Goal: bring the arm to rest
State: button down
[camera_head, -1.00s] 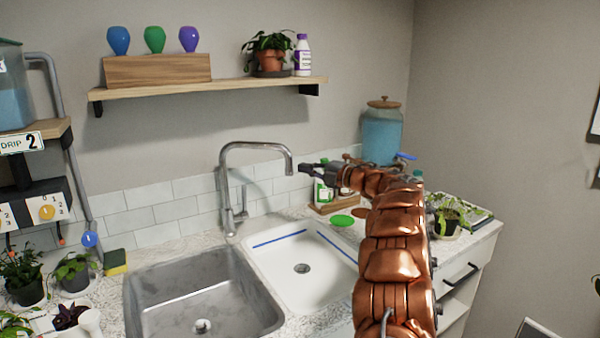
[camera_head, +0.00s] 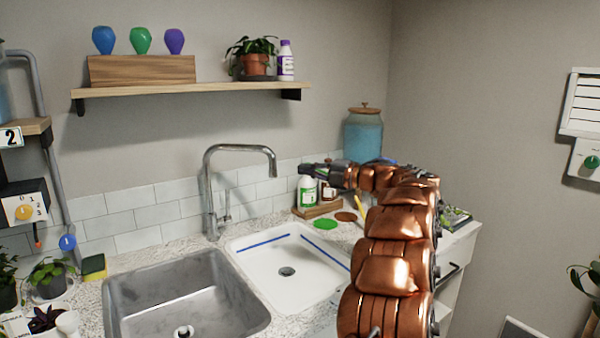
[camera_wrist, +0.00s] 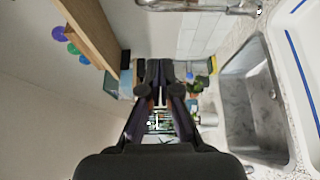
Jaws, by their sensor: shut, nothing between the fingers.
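My gripper (camera_head: 306,168) is at the end of my copper-coloured arm. It is shut with nothing in it, raised above the counter to the right of the faucet (camera_head: 210,190). In the wrist view my gripper (camera_wrist: 161,68) points along the sink wall, its two dark fingers close together. The arm reaches up from the lower right and hides part of the counter's right end.
The steel sink (camera_head: 130,300) and white basin (camera_head: 262,262) lie left of my arm. Bottles (camera_head: 307,190) and a blue jar (camera_head: 362,134) stand behind it. A shelf (camera_head: 190,89) holds colored bulbs and a potted plant.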

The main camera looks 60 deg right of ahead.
jog(key=w+r+m+h+p, duration=0.2)
jog(key=w+r+m+h, duration=0.7)
jog(key=w, duration=0.3)
jog(key=w+a+m+g+h, duration=0.2)
jog(key=a+m+g+h, duration=0.25)
jog(key=a+m, duration=0.35)
jog(key=s+a+f+m+g+y+p, duration=0.1)
jog(key=s+a+f+m+g+y, duration=0.25)
jog(key=a+f, duration=0.8)
jog(key=s+a+f+m+g+y+p, duration=0.15)
jog(key=s+a+f+g, duration=0.25)
jog(key=s+a+f, duration=0.7)
jog(key=s+a+f+n+g+y, duration=0.1)
jog(key=s+a+f+g+y, duration=0.2)
jog(key=s+a, duration=0.7)
jog(key=s+a+f+n+g+y+p, duration=0.1)
jog(key=s+a+f+g+y, duration=0.2)
jog(key=s+a, duration=0.7)
jog(key=a+g, duration=0.1)
jog(key=a, duration=0.4)
jog(key=shift+a+g, duration=0.2)
jog(key=shift+g, duration=0.1)
